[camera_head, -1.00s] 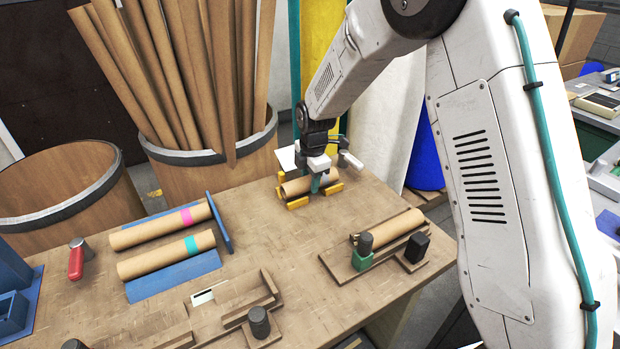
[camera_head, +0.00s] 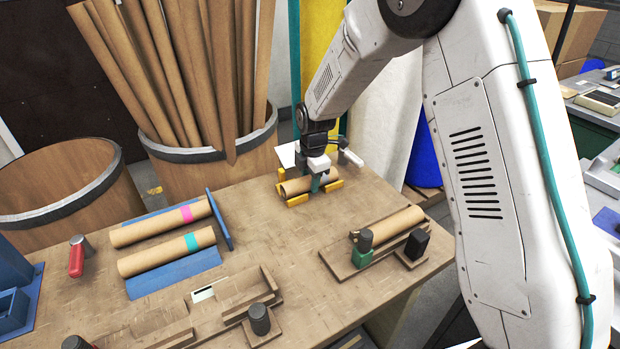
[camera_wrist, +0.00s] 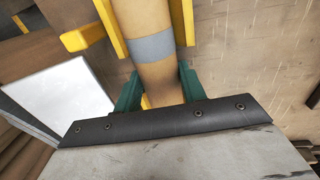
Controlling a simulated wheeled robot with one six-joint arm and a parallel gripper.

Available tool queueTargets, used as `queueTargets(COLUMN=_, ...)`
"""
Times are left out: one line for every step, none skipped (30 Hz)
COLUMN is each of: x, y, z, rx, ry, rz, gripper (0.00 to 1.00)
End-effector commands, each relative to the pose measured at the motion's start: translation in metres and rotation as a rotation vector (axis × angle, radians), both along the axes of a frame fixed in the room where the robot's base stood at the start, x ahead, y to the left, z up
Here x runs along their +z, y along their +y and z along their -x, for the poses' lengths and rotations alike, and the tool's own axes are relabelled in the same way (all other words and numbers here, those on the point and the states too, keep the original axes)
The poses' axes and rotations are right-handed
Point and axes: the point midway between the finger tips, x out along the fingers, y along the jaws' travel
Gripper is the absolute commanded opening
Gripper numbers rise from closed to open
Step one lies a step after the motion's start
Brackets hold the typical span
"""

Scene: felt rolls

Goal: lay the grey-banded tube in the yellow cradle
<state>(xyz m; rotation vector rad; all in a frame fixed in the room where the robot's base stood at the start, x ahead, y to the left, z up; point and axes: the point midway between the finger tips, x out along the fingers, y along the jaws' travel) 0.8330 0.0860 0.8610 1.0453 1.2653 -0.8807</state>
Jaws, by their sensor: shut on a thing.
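The grey-banded tube (camera_wrist: 140,18) is a brown cardboard tube with a grey band (camera_wrist: 155,46), seen in the wrist view. It lies between the yellow rails of the yellow cradle (camera_wrist: 82,38). In the head view the tube (camera_head: 297,187) sits low at the cradle (camera_head: 298,201), near the table's far edge. My gripper (camera_wrist: 158,88) is shut on the tube, with a green finger on each side of it, just beyond the band. In the head view my gripper (camera_head: 318,182) hides part of the tube. Whether the tube bears fully on the cradle cannot be told.
A blue rack (camera_head: 175,284) holds tubes with a pink and a teal band at left. A brown tube (camera_head: 388,229) lies in a wooden holder at right. A red-handled tool (camera_head: 76,260) stands at far left. A barrel of tall tubes (camera_head: 205,165) stands behind the table.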

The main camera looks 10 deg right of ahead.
Motion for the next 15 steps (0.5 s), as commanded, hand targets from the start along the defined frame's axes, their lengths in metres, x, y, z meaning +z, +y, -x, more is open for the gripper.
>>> queueTargets(x=0.0001, y=0.0, z=-0.0001, rx=0.0, ry=0.0, rz=0.0, gripper=0.04)
queueTargets(x=0.0001, y=0.0, z=-0.0001, rx=0.0, ry=0.0, rz=0.0, gripper=0.04)
queueTargets(x=0.0001, y=0.0, z=-0.0001, rx=0.0, ry=0.0, rz=0.0, gripper=0.04)
queueTargets(x=0.0001, y=0.0, z=-0.0001, rx=0.0, ry=0.0, rz=0.0, gripper=0.04)
queueTargets(x=0.0, y=0.0, z=-0.0001, rx=0.0, ry=0.0, rz=0.0, gripper=0.04)
queueTargets(x=-0.0001, y=0.0, z=0.0, rx=0.0, ry=0.0, rz=0.0, gripper=0.04)
queueTargets(x=-0.0002, y=0.0, z=0.0, rx=0.0, ry=0.0, rz=0.0, gripper=0.04)
queueTargets(x=-0.0005, y=0.0, z=-0.0001, rx=0.0, ry=0.0, rz=0.0, gripper=0.04)
queueTargets(x=-0.0008, y=0.0, z=0.0, rx=0.0, ry=0.0, rz=0.0, gripper=0.04)
queueTargets(x=-0.001, y=0.0, z=-0.0001, rx=0.0, ry=0.0, rz=0.0, gripper=0.04)
queueTargets(x=-0.0009, y=0.0, z=-0.0001, rx=0.0, ry=0.0, rz=0.0, gripper=0.04)
queueTargets(x=-0.0009, y=0.0, z=-0.0001, rx=0.0, ry=0.0, rz=0.0, gripper=0.04)
queueTargets(x=-0.0009, y=0.0, z=-0.0001, rx=0.0, ry=0.0, rz=0.0, gripper=0.04)
queueTargets(x=-0.0009, y=0.0, z=0.0, rx=0.0, ry=0.0, rz=0.0, gripper=0.04)
queueTargets(x=-0.0009, y=0.0, z=0.0, rx=0.0, ry=0.0, rz=0.0, gripper=0.49)
